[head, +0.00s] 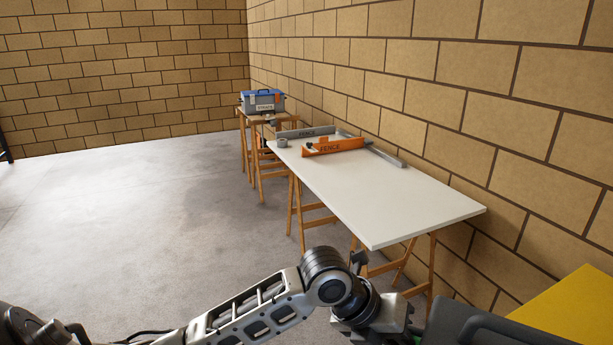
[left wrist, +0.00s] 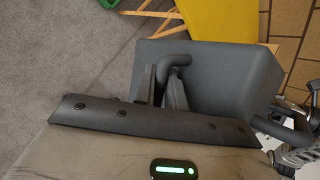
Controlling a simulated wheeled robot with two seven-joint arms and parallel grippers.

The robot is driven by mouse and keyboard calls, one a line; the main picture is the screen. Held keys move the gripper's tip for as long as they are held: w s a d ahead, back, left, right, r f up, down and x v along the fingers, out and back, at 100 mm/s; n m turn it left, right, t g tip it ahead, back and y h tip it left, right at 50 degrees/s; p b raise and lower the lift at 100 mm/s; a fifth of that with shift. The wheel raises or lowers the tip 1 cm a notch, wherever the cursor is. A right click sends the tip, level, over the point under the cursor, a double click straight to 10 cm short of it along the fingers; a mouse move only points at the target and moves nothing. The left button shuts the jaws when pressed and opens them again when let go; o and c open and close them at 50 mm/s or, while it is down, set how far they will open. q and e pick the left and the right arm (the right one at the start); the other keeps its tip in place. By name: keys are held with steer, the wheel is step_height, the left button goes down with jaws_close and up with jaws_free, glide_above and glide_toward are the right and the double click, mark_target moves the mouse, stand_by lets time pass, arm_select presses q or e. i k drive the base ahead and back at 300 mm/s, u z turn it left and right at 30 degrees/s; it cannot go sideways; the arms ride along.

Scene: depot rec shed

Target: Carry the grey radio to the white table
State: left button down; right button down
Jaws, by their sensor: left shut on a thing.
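The grey radio (left wrist: 225,85) is a dark grey box with a bar handle, close below the left wrist camera. My left gripper (left wrist: 165,88) is shut on the radio's handle. In the head view the radio (head: 475,325) is partly visible at the bottom right, cut off by the frame edge, beside my left wrist. The white table (head: 400,200) stands ahead along the right wall, on wooden trestles. The radio is held apart from it, nearer to me. My right gripper is not seen in either view.
A toolbox (head: 262,101) stands on a farther wooden stand. A yellow surface (head: 575,310) is at near right. The floor at left is open.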

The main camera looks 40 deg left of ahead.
mark_target(368, 193)
steer(key=u, duration=0.45)
steer(key=i, duration=0.3)
steer(key=u, duration=1)
steer(key=i, duration=0.9)
steer(key=u, duration=0.6)
steer(key=i, duration=1.2)
steer(key=z, duration=0.5)
steer(key=i, duration=0.8)
steer(key=z, duration=1.4)
steer(key=i, duration=0.55)
steer(key=z, duration=0.6)
